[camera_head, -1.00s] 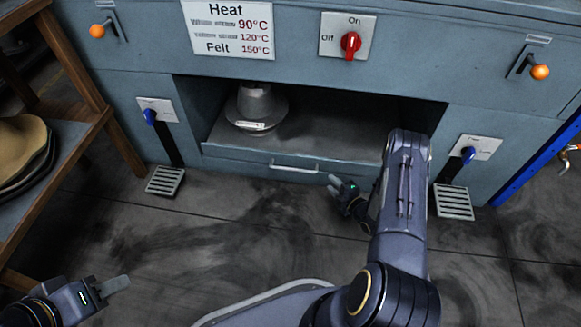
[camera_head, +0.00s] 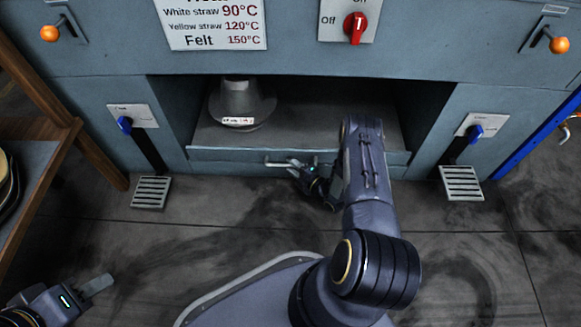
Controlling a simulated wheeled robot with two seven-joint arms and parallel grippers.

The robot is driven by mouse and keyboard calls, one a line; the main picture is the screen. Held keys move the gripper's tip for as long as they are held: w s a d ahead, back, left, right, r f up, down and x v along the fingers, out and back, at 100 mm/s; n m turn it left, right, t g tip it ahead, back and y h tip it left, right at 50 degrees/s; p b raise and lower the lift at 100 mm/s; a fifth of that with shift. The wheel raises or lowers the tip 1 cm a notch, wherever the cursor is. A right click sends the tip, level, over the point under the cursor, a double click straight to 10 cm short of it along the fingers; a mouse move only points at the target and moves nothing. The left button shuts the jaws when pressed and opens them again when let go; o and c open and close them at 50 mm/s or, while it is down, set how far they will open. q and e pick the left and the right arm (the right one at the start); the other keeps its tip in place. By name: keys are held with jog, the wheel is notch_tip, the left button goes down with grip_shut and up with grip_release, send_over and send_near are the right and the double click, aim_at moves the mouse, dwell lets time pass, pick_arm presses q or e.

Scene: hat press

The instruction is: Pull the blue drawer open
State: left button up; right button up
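My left gripper (camera_head: 97,286) is low at the left, over the floor and far from the drawer. It looks empty, and its finger opening cannot be made out.
Foot pedals (camera_head: 151,191) (camera_head: 461,182) stand on the floor at both sides. A wooden shelf (camera_head: 40,180) is at the left. The floor before the drawer is clear apart from my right arm.

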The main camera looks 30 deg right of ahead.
jog(key=shift+w+a, duration=0.1)
jog(key=shift+w, duration=0.45)
jog(key=shift+c, duration=0.2)
grip_shut()
jog(key=shift+s, duration=0.1)
